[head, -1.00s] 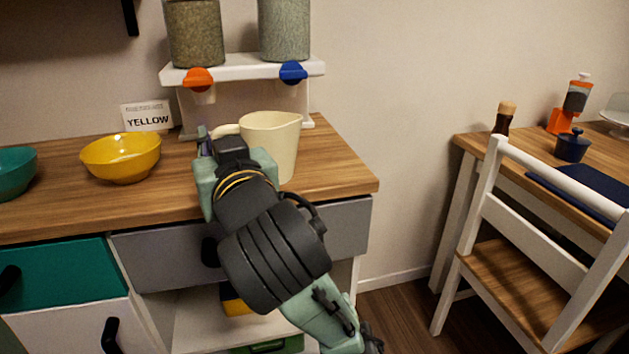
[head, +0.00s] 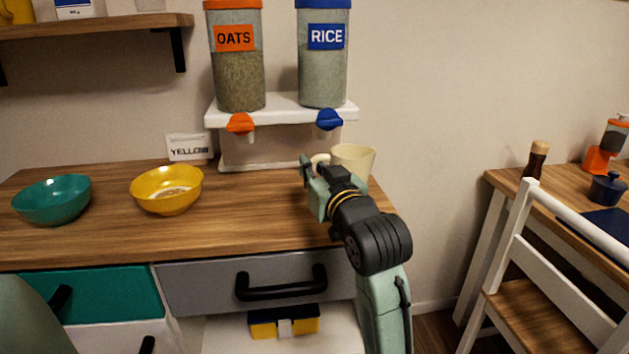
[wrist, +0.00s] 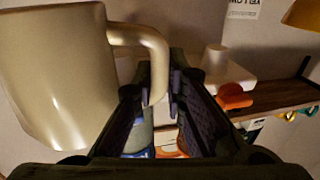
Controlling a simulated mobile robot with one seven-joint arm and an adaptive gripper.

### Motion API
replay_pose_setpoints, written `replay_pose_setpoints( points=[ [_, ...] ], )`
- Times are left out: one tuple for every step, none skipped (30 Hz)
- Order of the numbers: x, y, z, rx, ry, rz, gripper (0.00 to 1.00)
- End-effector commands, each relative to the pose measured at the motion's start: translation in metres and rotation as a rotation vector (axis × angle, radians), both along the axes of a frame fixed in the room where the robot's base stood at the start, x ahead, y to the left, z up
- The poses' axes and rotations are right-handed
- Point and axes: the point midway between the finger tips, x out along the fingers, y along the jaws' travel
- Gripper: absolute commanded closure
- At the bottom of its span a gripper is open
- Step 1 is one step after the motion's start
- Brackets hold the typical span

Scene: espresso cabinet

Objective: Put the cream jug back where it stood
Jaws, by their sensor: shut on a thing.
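The cream jug (head: 354,160) is at the right end of the wooden counter, in front of and below the blue rice spout. It looks upright in the head view. My gripper (head: 312,170) is at its left side, shut on the jug's handle. In the wrist view the jug body (wrist: 55,75) fills the left side, and its handle (wrist: 150,45) runs down between the fingers of my gripper (wrist: 158,95). My gripper and wrist hide the jug's base in the head view, so I cannot tell whether it touches the counter.
A white stand (head: 275,108) holds the oats (head: 237,80) and rice (head: 322,75) dispensers behind the jug. A yellow bowl (head: 150,195) with something pale inside and a teal bowl (head: 45,205) stand left. A chair (head: 545,270) and second table are right. The counter's front middle is clear.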

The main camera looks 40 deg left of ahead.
Motion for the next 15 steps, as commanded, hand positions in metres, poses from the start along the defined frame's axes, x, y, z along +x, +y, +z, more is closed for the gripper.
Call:
replay_pose_setpoints(
  points=[
    [0.003,0.0,0.001,0.001,0.0,0.0,1.0],
    [0.004,0.0,-0.001,0.001,0.0,0.0,1.0],
    [0.004,0.0,-0.004,0.0,0.0,0.0,1.0],
    [0.005,0.0,-0.007,0.0,0.0,0.0,1.0],
    [0.005,0.0,-0.011,0.0,0.001,0.0,1.0],
    [0.005,0.0,-0.018,-0.001,0.003,0.0,1.0],
    [0.004,0.0,-0.022,-0.001,0.003,0.0,1.0],
    [0.005,0.0,-0.026,-0.001,0.003,0.0,1.0],
    [0.005,0.0,-0.029,0.0,0.001,0.0,1.0],
    [0.004,0.0,-0.032,0.0,0.001,0.0,1.0],
    [0.004,0.0,-0.034,0.0,0.0,0.0,1.0],
    [0.004,0.0,-0.035,0.001,0.0,0.0,1.0],
    [0.004,0.0,-0.035,0.0,-0.001,0.0,1.0],
    [0.004,0.0,-0.035,0.001,-0.003,0.0,1.0],
    [0.004,0.0,-0.035,0.001,-0.003,0.0,1.0]
  ],
)
